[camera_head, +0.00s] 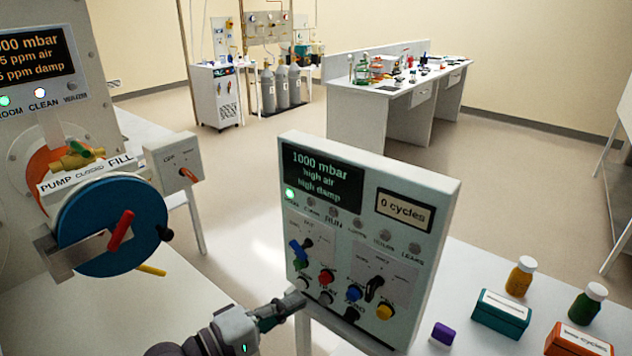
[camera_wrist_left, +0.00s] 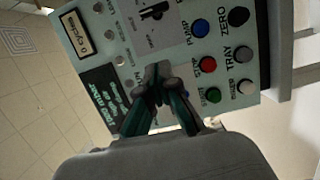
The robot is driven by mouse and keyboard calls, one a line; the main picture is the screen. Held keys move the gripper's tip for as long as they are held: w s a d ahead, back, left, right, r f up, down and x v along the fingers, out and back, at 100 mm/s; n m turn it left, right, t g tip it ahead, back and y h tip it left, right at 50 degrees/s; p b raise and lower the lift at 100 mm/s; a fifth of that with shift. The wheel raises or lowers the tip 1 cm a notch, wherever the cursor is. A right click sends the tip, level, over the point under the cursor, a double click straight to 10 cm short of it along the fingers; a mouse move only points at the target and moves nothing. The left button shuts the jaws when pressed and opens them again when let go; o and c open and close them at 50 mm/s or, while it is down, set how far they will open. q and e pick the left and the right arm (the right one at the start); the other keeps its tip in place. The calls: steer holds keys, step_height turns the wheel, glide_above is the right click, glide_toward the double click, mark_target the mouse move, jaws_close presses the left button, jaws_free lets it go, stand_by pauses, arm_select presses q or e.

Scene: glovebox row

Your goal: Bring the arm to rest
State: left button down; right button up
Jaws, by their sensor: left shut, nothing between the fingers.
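My left gripper (camera_head: 284,306) is shut and empty, at the lower left corner of a pale control panel (camera_head: 425,215). In the left wrist view the closed fingers (camera_wrist_left: 158,88) show in front of the panel face (camera_wrist_left: 140,50), near its red button (camera_wrist_left: 208,64) and green button (camera_wrist_left: 213,95). I cannot tell whether the fingertips touch the panel. Its display (camera_head: 322,177) reads 1000 mbar, high air, high damp, with a green lamp lit; a smaller display (camera_head: 403,211) reads 0 cycles. My right gripper is not in view.
At left stands a port with a blue disc (camera_head: 95,240), red handle and PUMP/CLOSED/FILL label, beside a small switch box (camera_head: 172,162). At right, a table holds a teal box (camera_head: 500,316), an orange box (camera_head: 578,342) and bottles. Open floor (camera_head: 265,170) lies behind the panel.

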arm_select(q)
steer(key=s+a+f+m+g+y, duration=0.35)
steer(key=s+f+m+y, duration=0.45)
steer(key=f, duration=0.6)
steer(key=s+a+f+m+g+y, duration=0.2)
steer(key=s+a+f+g+y, duration=0.4)
steer(key=s+a, duration=0.6)
step_height(320, 180, down, 26)
steer(key=s+d, duration=0.2)
steer(key=s+a+f, duration=0.1)
steer(key=s+f, duration=0.7)
steer(key=s+a+f, duration=0.2)
steer(key=s+f, duration=0.7)
steer(key=shift+s+a+g, duration=0.15)
steer(key=shift+a+g, duration=0.1)
steer(key=shift+g, duration=0.2)
